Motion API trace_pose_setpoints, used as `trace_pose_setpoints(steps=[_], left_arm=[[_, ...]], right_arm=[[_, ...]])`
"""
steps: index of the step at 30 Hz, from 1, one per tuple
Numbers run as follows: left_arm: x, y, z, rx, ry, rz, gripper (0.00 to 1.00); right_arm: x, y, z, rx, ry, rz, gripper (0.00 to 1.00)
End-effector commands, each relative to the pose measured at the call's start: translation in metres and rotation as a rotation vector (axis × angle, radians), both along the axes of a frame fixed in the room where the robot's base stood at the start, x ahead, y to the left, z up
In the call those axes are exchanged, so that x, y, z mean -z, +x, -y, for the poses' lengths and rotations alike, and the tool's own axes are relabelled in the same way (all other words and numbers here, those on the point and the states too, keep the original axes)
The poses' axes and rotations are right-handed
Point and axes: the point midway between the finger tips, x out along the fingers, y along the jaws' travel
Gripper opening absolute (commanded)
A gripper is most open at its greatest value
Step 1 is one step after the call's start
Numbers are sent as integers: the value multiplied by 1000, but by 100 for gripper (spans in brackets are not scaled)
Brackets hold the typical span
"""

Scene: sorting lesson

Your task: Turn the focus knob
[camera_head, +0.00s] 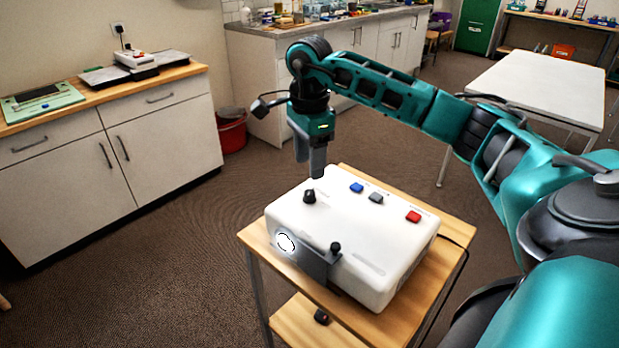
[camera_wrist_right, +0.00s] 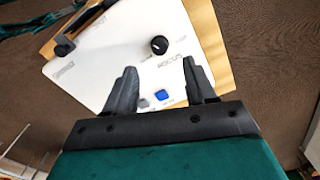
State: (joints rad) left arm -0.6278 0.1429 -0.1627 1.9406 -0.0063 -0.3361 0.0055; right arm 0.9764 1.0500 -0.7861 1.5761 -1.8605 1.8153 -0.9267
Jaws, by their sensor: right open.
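A white projector (camera_head: 375,228) stands on a small wooden table. The black focus knob (camera_head: 309,196) rises from its top near the far left corner. In the right wrist view the knob (camera_wrist_right: 159,45) sits beside the printed word FOCUS, just beyond the fingertips and roughly centred between them. My right gripper (camera_head: 318,174) points down above the knob's end of the projector. In the wrist view its fingers (camera_wrist_right: 160,70) are apart with nothing between them, and it does not hold the knob. My left gripper is not in view.
Blue (camera_head: 356,187), grey (camera_head: 376,197) and red (camera_head: 413,216) buttons lie on the projector's top. A dark plate with a small black knob (camera_head: 335,247) is on its front, beside the bright lens (camera_head: 286,242). The wooden table (camera_head: 424,296) leaves a narrow rim. A cable runs off right.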

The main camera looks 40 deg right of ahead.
Motion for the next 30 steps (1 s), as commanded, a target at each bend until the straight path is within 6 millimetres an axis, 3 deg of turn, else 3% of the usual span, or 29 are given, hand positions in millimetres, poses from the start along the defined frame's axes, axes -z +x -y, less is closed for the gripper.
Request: trace_pose_setpoints(steps=[3, 9, 30], left_arm=[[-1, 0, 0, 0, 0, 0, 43], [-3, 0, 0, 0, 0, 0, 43], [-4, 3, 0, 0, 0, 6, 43]], right_arm=[[-26, 1, 0, 0, 0, 3, 55], [-51, 0, 0, 0, 0, 1, 55], [-55, 0, -1, -2, 3, 1, 55]])
